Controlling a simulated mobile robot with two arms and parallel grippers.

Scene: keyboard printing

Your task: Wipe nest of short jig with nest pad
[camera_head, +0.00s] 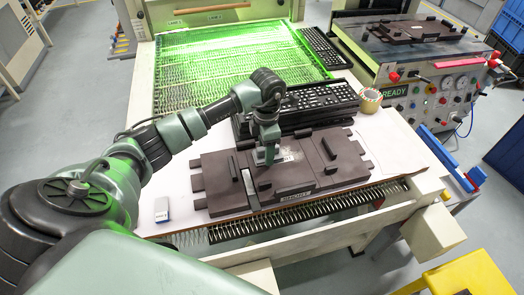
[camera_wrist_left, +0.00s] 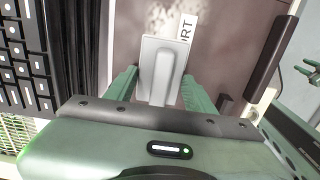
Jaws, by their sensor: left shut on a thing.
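My left gripper (camera_head: 266,157) is over the middle of the jig, shut on the handle of a light grey rectangular nest pad (camera_wrist_left: 151,53). The pad lies at the nest beside the patch; contact cannot be told. Green fingers that look like my right gripper (camera_wrist_left: 308,72) are apart and empty at the wrist view's right edge.
Black keyboards (camera_head: 320,100) lie behind the jig, with a tape roll (camera_head: 370,100) at their right. A small blue and white block (camera_head: 161,210) is at front left. A green-lit bed (camera_head: 235,65) and a control machine (camera_head: 435,90) stand behind. The table's right part is clear.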

